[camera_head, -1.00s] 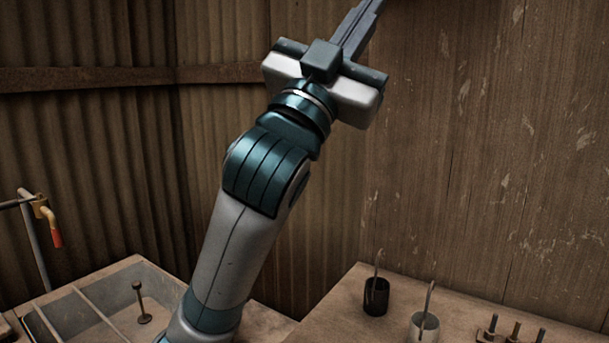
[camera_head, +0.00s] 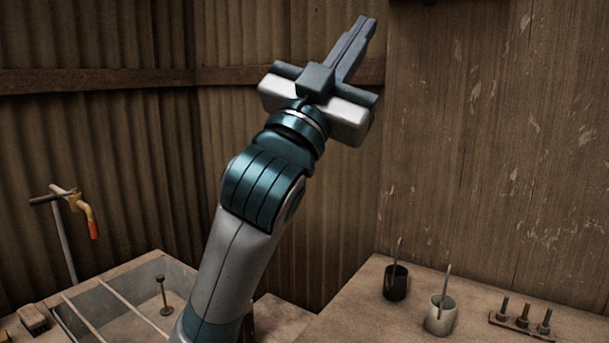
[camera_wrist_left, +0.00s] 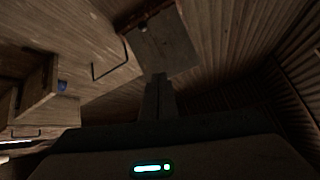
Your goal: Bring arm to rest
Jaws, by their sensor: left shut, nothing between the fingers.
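My left arm rises from the bottom of the head view, and my left gripper (camera_head: 363,24) points up and to the right in the air. Its fingers are together, with nothing between them. In the left wrist view the shut fingers (camera_wrist_left: 158,80) stand out at the middle, in front of dim wooden and corrugated surfaces. The gripper touches nothing that I can see. My right gripper is in neither view.
A black cup (camera_head: 396,287), a white cup (camera_head: 441,318) and a bolt rack (camera_head: 522,322) stand on the bench at right. Walls stand behind.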

